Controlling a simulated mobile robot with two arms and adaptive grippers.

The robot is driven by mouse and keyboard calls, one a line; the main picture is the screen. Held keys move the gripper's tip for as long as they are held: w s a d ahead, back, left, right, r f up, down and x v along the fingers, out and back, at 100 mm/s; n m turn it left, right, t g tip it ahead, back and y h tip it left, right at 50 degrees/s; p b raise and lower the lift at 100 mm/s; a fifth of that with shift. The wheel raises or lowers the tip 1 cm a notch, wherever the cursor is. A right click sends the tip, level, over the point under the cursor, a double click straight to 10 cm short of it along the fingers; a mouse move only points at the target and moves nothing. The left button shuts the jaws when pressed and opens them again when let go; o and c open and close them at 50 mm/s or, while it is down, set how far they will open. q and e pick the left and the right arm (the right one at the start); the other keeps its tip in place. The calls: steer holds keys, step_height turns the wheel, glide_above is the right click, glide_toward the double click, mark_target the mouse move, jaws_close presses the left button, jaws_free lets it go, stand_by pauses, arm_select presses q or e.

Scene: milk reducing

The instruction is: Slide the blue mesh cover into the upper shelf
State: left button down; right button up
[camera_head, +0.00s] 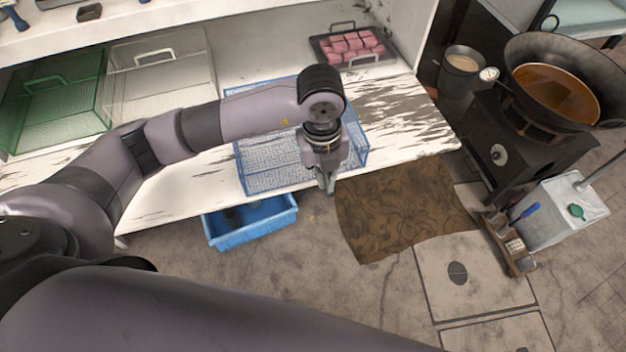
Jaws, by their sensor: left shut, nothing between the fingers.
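The blue mesh cover (262,170) is a see-through wire box on the worn white shelf (410,115), in the middle of the view. Its front side lies along the shelf's front edge. My left arm passes over it and hides much of its top and middle. My left gripper (329,186) points down at the cover's front side, towards its right end. Its fingers are shut with nothing between them; I cannot tell whether they touch the mesh. A higher white shelf board (150,22) runs across the top left. My right gripper is not in view.
A green mesh cover (55,100) and a pale wire cover (155,75) stand left on the shelf. A tray of pink meat (348,46) is behind right. A blue bin (250,222) and brown mat (400,215) lie below. A wok (565,90) stands right.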

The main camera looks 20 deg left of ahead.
arm_select(q)
steer(key=shift+y, duration=0.4)
steer(key=w+a+f+p, duration=0.1)
steer(key=f, duration=0.2)
steer(key=w+a+f+p, duration=0.1)
steer(key=f, duration=0.2)
steer(key=w+a+f, duration=0.1)
steer(key=f, duration=0.3)
steer(key=shift+w+a+p, duration=0.3)
steer(key=shift+w+p, duration=0.1)
steer(key=shift+r, duration=0.1)
